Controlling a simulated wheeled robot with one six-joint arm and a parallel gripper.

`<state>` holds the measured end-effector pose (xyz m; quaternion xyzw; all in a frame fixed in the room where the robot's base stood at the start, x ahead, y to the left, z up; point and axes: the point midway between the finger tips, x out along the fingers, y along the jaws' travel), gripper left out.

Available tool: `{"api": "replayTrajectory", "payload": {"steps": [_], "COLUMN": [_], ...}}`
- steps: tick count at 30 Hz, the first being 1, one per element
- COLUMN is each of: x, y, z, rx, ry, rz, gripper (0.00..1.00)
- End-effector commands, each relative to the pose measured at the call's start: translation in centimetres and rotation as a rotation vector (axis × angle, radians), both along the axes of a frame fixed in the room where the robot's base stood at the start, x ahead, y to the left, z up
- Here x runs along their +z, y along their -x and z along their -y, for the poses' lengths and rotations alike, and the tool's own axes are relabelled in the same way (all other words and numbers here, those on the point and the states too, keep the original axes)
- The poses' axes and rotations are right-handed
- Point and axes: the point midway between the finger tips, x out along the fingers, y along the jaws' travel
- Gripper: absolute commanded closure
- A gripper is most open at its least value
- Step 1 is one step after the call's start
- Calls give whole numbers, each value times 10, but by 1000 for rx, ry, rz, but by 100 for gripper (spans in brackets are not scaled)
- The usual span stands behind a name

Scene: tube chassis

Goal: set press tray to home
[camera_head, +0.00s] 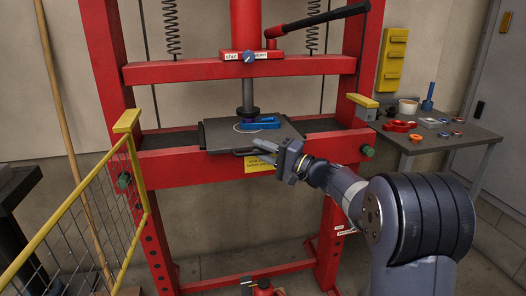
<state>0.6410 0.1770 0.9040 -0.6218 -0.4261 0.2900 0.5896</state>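The press tray (222,134) is a dark flat plate on the bed of the red press, under the ram (247,98). Its front edge juts out past the red crossbeam. A blue part (259,124) lies on the tray, with a pale ring-shaped outline beside it, close under the ram tip. My gripper (262,150) is at the tray's front edge, right of its middle, pointing left. Its two fingers look apart, with nothing clearly seen between them. Whether a finger touches the tray is too small to tell.
A yellow mesh guard (90,200) stands at the front left. The press's black lever (325,20) is above. A side table (445,137) at right holds a red part (399,126), a cup (408,106) and small items. A red bottle jack (264,288) is low in front.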

Motion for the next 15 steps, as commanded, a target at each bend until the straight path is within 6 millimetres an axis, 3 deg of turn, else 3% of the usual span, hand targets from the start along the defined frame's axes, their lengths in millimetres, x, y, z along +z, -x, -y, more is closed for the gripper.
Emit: {"api": "replayTrajectory", "payload": {"steps": [8, 15], "x": [-7, -9], "y": [-1, 17], "z": [3, 36], "rx": [-7, -8], "ry": [5, 4], "rz": [-13, -8], "gripper": [69, 69]}}
